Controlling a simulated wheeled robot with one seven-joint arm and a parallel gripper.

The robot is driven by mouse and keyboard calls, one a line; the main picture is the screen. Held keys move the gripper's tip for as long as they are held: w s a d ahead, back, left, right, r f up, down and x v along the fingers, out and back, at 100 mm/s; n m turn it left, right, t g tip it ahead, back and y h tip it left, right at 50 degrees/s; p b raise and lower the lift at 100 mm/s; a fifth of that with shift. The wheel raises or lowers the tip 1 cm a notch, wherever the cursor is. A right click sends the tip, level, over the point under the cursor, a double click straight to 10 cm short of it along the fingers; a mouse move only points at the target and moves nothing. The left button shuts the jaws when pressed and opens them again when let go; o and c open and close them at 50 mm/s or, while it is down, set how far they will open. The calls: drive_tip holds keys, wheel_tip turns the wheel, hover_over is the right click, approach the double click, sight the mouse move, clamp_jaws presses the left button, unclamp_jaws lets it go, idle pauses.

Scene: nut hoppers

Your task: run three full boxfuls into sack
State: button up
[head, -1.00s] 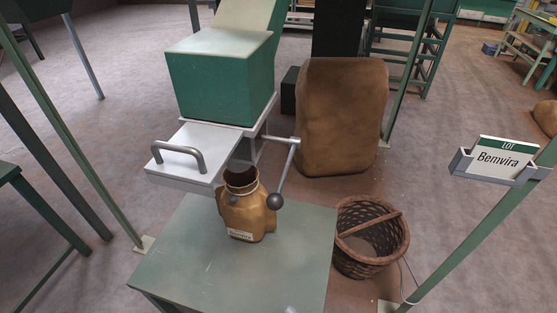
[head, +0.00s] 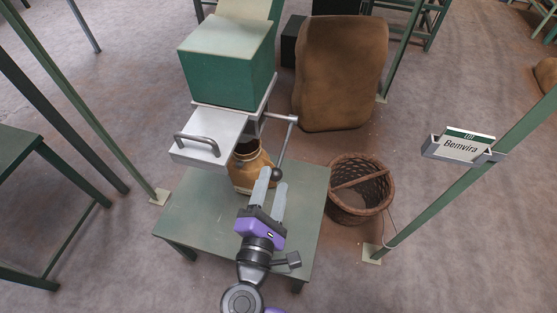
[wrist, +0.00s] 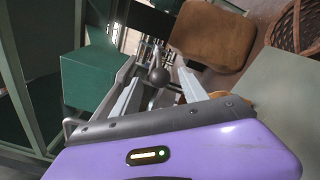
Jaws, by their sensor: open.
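The green hopper box (head: 232,65) stands behind the table, with a white drawer-like slide (head: 208,138) and its grey handle (head: 197,142) pulled out to the left. A grey lever with a dark ball knob (head: 277,174) hangs on the right of the outlet. The small brown sack (head: 250,168) stands open-mouthed on the green table (head: 190,213) under the outlet; my gripper partly hides it. My gripper (head: 270,178) is open and empty, its fingertips near the ball knob. In the wrist view the knob (wrist: 159,76) shows between and beyond the fingers.
A wicker basket (head: 361,200) stands on the floor right of the table. A big brown sack (head: 340,75) stands behind. A Benvira lot sign (head: 461,147) hangs on a green post (head: 480,190) at right. Another green post (head: 85,120) rises at left.

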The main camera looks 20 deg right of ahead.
sight(278, 163)
drive_tip(key=shift+x, duration=3.1)
clamp_jaws()
